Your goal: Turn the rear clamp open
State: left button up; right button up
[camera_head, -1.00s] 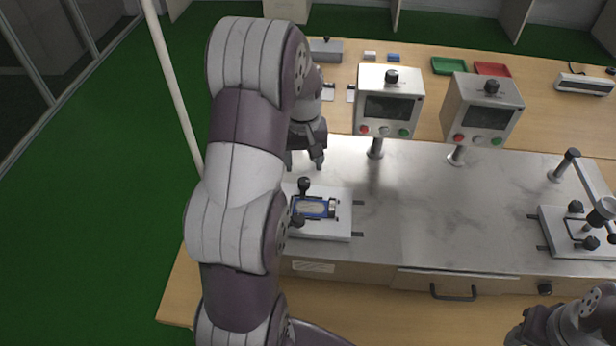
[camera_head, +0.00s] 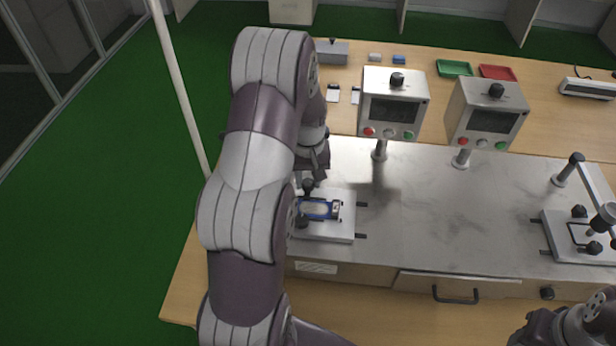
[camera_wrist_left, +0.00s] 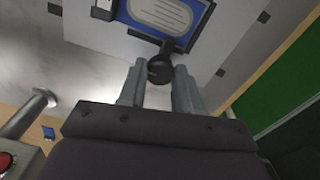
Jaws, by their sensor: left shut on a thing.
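The rear clamp's black knob (camera_head: 307,186) stands at the back edge of the white fixture plate (camera_head: 335,232). In the left wrist view the knob (camera_wrist_left: 160,70) sits between my two fingertips. My left gripper (camera_head: 315,178) reaches down from behind the plate and is shut on this knob; it also shows in the left wrist view (camera_wrist_left: 157,82). A blue-framed device (camera_head: 320,209) lies on the plate. The front clamp's black knob (camera_head: 302,222) is at the front, partly beside my arm. Only part of my right arm shows at the bottom right; its gripper is out of sight.
A second fixture (camera_head: 575,238) is at the right. The middle of the worktop is clear.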

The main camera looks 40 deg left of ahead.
pick_arm(q)
jog(key=shift+r, duration=0.1)
jog(key=n+p, duration=0.1)
jog(key=n, duration=0.2)
jog(key=shift+r, duration=0.1)
jog(key=n+p, duration=0.2)
jog(key=n, duration=0.3)
jog(key=shift+n, duration=0.3)
jog(key=n+p, duration=0.1)
jog(key=n, duration=0.3)
jog(key=shift+w+a+n, duration=0.1)
jog(key=shift+n, duration=0.2)
jog(key=shift+n+p, duration=0.35)
jog(key=shift+n, duration=1.85)
jog(key=o, duration=1)
jog(key=shift+o, duration=0.2)
